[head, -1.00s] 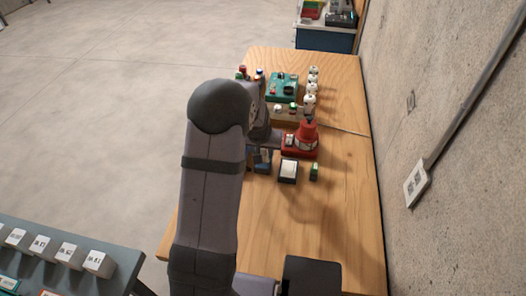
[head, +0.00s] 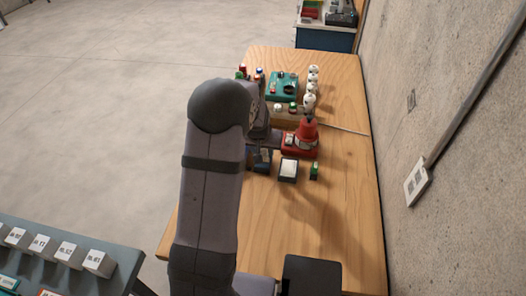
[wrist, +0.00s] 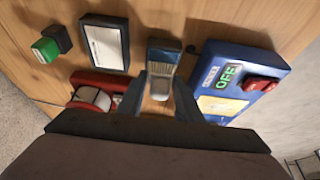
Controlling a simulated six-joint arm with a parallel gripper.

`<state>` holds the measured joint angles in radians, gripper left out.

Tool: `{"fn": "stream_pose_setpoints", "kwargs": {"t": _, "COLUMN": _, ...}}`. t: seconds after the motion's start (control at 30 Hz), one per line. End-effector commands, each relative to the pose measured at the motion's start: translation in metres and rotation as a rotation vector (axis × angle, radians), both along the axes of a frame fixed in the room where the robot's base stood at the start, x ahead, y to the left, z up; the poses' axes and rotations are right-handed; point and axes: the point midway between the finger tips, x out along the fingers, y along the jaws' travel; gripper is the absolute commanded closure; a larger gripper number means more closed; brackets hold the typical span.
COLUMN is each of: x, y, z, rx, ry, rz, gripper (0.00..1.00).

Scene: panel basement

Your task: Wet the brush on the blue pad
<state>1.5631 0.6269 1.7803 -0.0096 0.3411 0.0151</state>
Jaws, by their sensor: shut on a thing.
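My gripper (wrist: 160,98) points down over the table, its two fingers close together. Between them is a small pale piece (wrist: 160,86), which I take to be the brush; most of it is hidden. Just beyond the fingertips in the wrist view is a small dark-framed block with a blue face (wrist: 164,46), which looks like the blue pad. The brush end overlaps its near part in the picture; I cannot tell whether they touch. In the head view my arm hides most of the gripper, and a dark blue thing (head: 262,160) shows beside it.
A white-faced pad in a dark frame (wrist: 106,46) and a small green-and-black block (wrist: 50,45) lie to the left in the wrist view. A blue box reading OFF, with red switches (wrist: 240,82), is to the right. A red stand (head: 305,138) is close by. The near tabletop (head: 325,225) is clear.

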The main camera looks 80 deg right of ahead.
Motion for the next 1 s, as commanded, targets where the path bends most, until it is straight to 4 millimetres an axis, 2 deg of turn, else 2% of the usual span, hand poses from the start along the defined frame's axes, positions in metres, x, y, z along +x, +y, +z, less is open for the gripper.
{"fn": "stream_pose_setpoints", "kwargs": {"t": 1.0, "x": 0.0, "y": -0.0001, "z": -0.0069, "rx": 0.0, "ry": 0.0, "rz": 0.0, "gripper": 0.86}}
